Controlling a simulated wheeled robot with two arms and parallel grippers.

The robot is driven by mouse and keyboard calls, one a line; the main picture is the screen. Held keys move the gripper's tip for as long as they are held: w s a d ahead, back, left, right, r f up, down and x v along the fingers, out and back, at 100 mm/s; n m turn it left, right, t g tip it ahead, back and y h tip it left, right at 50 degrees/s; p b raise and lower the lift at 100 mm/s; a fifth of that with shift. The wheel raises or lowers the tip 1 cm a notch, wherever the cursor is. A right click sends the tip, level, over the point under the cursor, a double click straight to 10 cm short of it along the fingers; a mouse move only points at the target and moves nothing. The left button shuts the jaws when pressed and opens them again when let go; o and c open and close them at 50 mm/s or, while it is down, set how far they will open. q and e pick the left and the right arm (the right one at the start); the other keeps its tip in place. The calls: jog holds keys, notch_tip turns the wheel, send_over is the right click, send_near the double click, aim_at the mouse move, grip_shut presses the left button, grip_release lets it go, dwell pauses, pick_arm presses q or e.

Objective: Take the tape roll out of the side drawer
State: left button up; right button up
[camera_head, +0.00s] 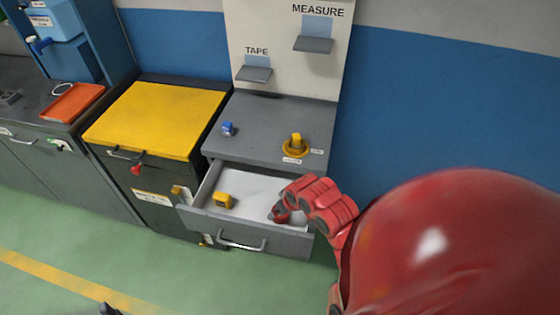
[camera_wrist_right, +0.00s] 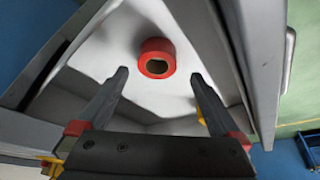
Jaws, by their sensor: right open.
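The side drawer (camera_head: 272,240) is pulled open below the grey cabinet top. In the right wrist view, the red tape roll (camera_wrist_right: 157,44) lies on the pale drawer floor with its dark hole showing. My right gripper (camera_wrist_right: 160,76) is open and empty; its two fingers are spread to either side of the roll in the picture, with the roll just beyond the tips. In the head view, my right gripper (camera_head: 280,212) reaches into the drawer's right part. There the roll cannot be told clearly from my red hand. My left gripper is not in view.
A yellow tape measure (camera_head: 222,200) lies in the drawer's left part. Small shelves labelled TAPE (camera_head: 255,74) and MEASURE (camera_head: 313,45) are empty. Green floor lies in front.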

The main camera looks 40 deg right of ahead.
jog(key=shift+d+p+x, duration=0.15)
jog(key=shift+p+x, duration=0.15)
jog(key=shift+x, duration=0.8)
jog(key=shift+d+p+x, duration=0.1)
jog(key=shift+p+x, duration=0.15)
jog(key=shift+x, duration=0.85)
jog(key=shift+w, duration=0.1)
jog(key=shift+c, duration=0.2)
jog(key=shift+r, duration=0.1)
jog(key=c, duration=1.3)
jog(key=shift+r, duration=0.1)
